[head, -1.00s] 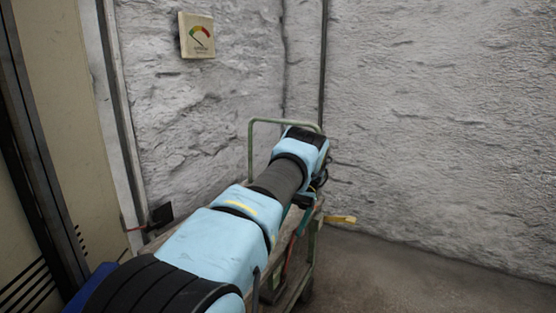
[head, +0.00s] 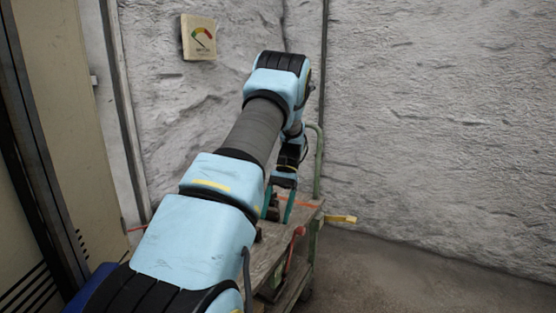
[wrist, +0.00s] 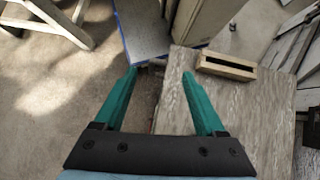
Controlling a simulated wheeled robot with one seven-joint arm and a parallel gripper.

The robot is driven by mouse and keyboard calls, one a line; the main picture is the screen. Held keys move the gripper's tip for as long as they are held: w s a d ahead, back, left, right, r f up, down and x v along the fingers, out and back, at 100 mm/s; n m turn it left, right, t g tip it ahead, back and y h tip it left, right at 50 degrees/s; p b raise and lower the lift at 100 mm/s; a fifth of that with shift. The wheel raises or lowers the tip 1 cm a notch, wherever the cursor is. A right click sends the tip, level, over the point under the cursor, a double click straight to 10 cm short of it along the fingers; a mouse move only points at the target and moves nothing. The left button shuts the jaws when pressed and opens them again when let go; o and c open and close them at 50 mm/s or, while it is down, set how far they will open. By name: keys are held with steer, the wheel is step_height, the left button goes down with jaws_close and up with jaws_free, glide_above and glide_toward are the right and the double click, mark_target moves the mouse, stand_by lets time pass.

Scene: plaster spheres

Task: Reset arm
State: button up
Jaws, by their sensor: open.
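My arm reaches forward over a wooden-topped cart (head: 262,258) with a green handle rail (head: 318,160). Its wrist is raised and bent, so my gripper (head: 279,207) hangs down above the cart top, partly hidden behind the arm. In the wrist view my gripper (wrist: 160,72) shows two teal fingers spread apart with nothing between them. The left finger is over the floor and the right one over the wooden board (wrist: 232,110).
A wooden block with a dark slot (wrist: 227,66) sits on the board beyond the right finger. A yellow piece (head: 341,219) sticks out from the cart's right side. Floor at right is clear.

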steer(key=s+a+r+n+t+h, duration=0.1)
steer(key=s+a+r+t, duration=0.1)
steer(key=s, duration=0.4)
steer(key=s+a+r+n+t+h, duration=0.1)
steer(key=s+a+r+t, duration=0.1)
steer(key=s+r+t, duration=0.2)
steer(key=s+a+r+n+t+h+p, duration=0.1)
steer(key=s+a+r+t, duration=0.1)
steer(key=s, duration=0.7)
steer(key=shift+s+r+t, duration=0.35)
steer(key=shift+r+t, duration=0.15)
steer(key=shift+r, duration=0.25)
